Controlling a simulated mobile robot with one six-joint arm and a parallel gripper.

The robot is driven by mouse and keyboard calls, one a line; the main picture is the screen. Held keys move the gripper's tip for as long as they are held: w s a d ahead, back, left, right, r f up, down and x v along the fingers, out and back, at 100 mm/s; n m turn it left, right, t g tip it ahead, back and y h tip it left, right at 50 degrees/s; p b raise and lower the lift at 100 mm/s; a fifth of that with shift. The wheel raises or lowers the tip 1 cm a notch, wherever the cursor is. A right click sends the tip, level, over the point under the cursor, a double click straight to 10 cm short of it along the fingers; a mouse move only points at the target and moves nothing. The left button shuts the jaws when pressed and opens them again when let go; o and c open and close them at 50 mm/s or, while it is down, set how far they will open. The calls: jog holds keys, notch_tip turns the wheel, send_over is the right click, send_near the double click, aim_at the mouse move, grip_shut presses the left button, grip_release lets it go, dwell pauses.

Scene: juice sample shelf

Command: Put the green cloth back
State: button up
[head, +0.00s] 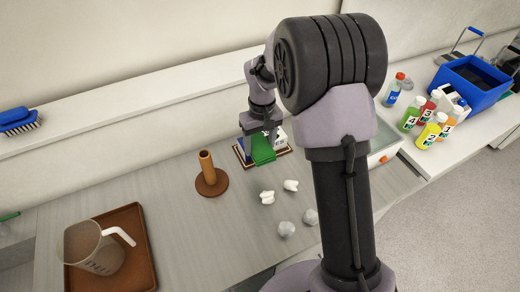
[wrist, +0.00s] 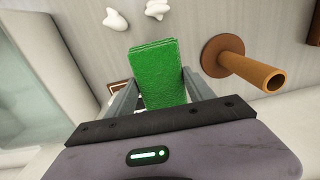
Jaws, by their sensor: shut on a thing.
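The green cloth (wrist: 158,78) is a folded, thick green piece between the two fingers of my gripper (wrist: 158,92) in the wrist view. My gripper is shut on it. In the head view the green cloth (head: 263,149) hangs below my gripper (head: 262,132), in front of a small framed tray (head: 240,156) with white and dark items. I cannot tell whether the cloth touches the tray. My arm hides part of the counter to the right.
A brown peg on a round base (head: 209,178) stands left of the gripper. White lumps (head: 267,197) and grey lumps (head: 286,229) lie nearer. A jug (head: 92,248) stands on a brown tray (head: 134,222). Numbered bottles (head: 429,132) and a blue bin (head: 484,97) are right.

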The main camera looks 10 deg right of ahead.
aim_at(260, 144)
jog(key=f, duration=0.2)
jog(key=w+f+b, duration=0.1)
jog(key=shift+d+f, duration=0.15)
jog(key=shift+f, duration=0.2)
jog(key=shift+s, duration=0.1)
jog(key=shift+f+b, duration=0.45)
jog(key=shift+f, duration=0.1)
jog(key=o, duration=1.3)
